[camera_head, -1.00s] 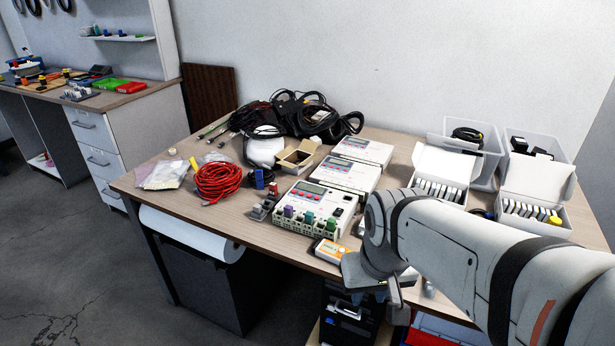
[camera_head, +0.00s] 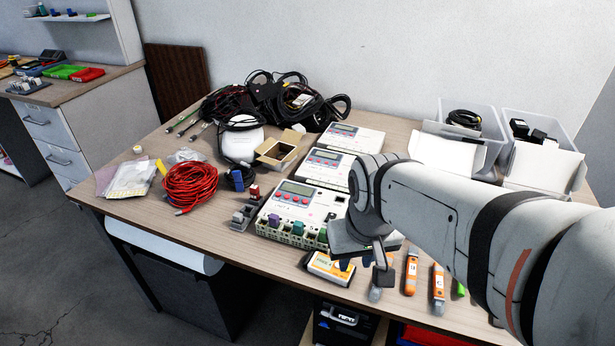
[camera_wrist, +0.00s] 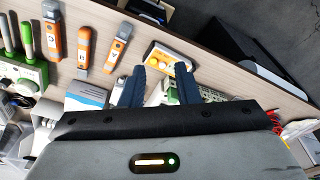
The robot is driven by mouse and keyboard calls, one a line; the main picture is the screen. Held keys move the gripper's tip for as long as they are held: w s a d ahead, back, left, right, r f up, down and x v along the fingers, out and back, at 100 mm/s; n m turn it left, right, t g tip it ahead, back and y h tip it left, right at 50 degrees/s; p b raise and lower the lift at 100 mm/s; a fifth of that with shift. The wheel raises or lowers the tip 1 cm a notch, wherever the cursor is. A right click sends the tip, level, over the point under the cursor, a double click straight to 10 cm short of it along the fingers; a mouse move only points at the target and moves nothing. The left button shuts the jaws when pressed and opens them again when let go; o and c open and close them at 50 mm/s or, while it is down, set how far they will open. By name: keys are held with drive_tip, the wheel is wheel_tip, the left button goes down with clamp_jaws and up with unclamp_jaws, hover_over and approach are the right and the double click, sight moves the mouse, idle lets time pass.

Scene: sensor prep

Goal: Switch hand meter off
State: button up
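The hand meter (camera_head: 328,268) is a small orange-and-white handheld device with a display. It lies at the front edge of the table, just in front of the nearest white instrument (camera_head: 301,213). In the wrist view the hand meter (camera_wrist: 168,61) shows beyond and between my blue fingertips. My gripper (camera_wrist: 159,72) is open there with nothing between its fingers. In the head view my gripper (camera_head: 364,271) hangs just right of the hand meter, and my arm comes in from the right. The gap between gripper and meter is hard to judge, and the display is too small to read.
Orange-handled tools (camera_head: 411,272) lie right of the meter along the front edge. A red cable coil (camera_head: 191,186) and black cables (camera_head: 275,103) lie left and behind. Clear bins (camera_head: 455,125) stand at the back right. Bare tabletop (camera_head: 150,215) lies at the left front.

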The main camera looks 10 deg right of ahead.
drive_tip(key=shift+c, duration=0.4)
clamp_jaws()
drive_tip(key=shift+d, duration=0.1)
idle(1.1)
